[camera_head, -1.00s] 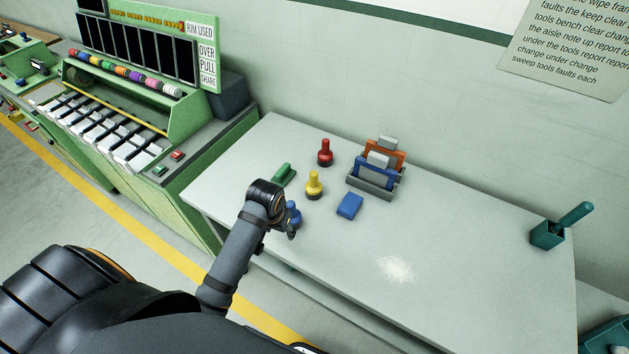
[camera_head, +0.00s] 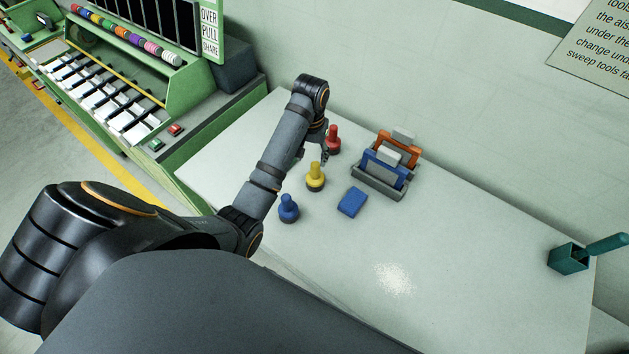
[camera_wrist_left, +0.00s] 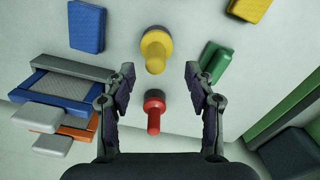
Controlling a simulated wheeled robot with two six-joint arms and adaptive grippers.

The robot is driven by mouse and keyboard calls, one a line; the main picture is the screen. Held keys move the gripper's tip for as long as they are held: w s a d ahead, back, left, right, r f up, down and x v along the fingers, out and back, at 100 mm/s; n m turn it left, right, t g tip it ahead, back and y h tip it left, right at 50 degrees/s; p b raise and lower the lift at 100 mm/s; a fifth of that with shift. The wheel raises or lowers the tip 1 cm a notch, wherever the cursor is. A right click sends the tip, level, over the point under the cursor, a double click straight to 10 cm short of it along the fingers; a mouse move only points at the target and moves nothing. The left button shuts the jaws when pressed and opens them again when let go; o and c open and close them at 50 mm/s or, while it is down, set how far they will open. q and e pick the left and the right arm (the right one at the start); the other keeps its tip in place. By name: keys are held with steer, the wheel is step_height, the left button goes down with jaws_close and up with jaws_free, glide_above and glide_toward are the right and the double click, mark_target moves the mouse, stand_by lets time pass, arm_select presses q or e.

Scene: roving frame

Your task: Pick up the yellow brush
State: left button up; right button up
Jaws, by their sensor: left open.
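A yellow round-knobbed piece with a dark base (camera_head: 315,177) stands upright on the grey table. In the left wrist view this yellow knobbed piece (camera_wrist_left: 156,48) lies just beyond my fingertips, near their midline. A yellow block (camera_wrist_left: 250,8) is cut off at the wrist view's top right, and my arm hides it in the head view. I cannot tell for certain which of these two is the brush. My left gripper (camera_head: 313,150) is open and empty above the table, near the red knobbed piece. Its two fingers (camera_wrist_left: 160,78) are apart with nothing between their tips. My right gripper is not in view.
A red knobbed piece (camera_head: 333,140), a blue one (camera_head: 288,209) and a blue block (camera_head: 352,202) stand close by. A green piece (camera_wrist_left: 216,63) shows in the wrist view. A grey rack (camera_head: 380,185) holds blue and orange pieces. The table's right part is mostly clear.

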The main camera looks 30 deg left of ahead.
mark_target(315, 164)
arm_select(q)
steer(key=f, duration=0.1)
steer(key=w+f+b, duration=0.1)
steer(key=f, duration=0.2)
steer(key=shift+w+b, duration=0.25)
steer(key=shift+b, duration=0.15)
steer(key=shift+f+b, duration=0.4)
steer(key=shift+b, duration=0.1)
steer(key=f+b, duration=0.3)
steer(key=shift+w+d+f+b, duration=0.1)
steer(key=shift+d+f+b, duration=0.2)
steer(key=shift+f, duration=0.1)
steer(key=shift+w+f, duration=0.1)
steer(key=shift+f, duration=0.05)
steer(key=shift+a, duration=0.1)
steer(key=shift+r, duration=0.2)
steer(key=shift+c, duration=1.4)
jaws_close()
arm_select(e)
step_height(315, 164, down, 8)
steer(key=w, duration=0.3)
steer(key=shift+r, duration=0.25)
